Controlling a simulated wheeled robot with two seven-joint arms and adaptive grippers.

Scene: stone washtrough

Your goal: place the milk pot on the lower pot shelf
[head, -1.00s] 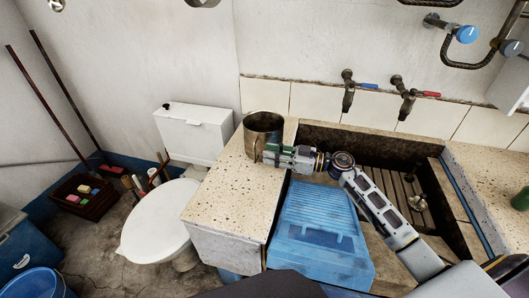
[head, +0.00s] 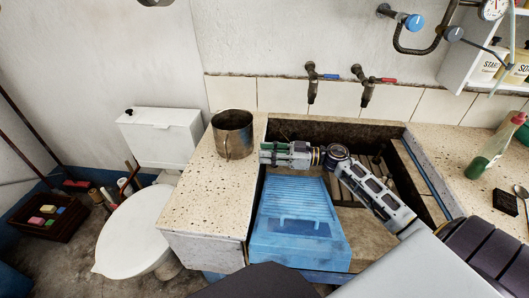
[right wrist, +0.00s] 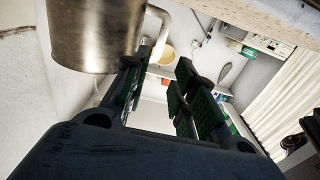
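The milk pot (head: 233,134), a worn metal pot, stands upright on the speckled counter (head: 196,206) left of the trough. In the right wrist view the pot (right wrist: 92,36) fills the upper left, with its handle close to the left finger. My right gripper (head: 264,153) is just right of the pot, with a small gap between them in the head view. In the right wrist view its fingers (right wrist: 165,60) are apart with nothing held between them. My left gripper is not in view. I cannot make out a lower pot shelf for certain.
Two taps (head: 366,88) stick out of the wall behind. A white shelf (head: 458,65) with bottles hangs at upper right. A toilet (head: 133,230) stands left.

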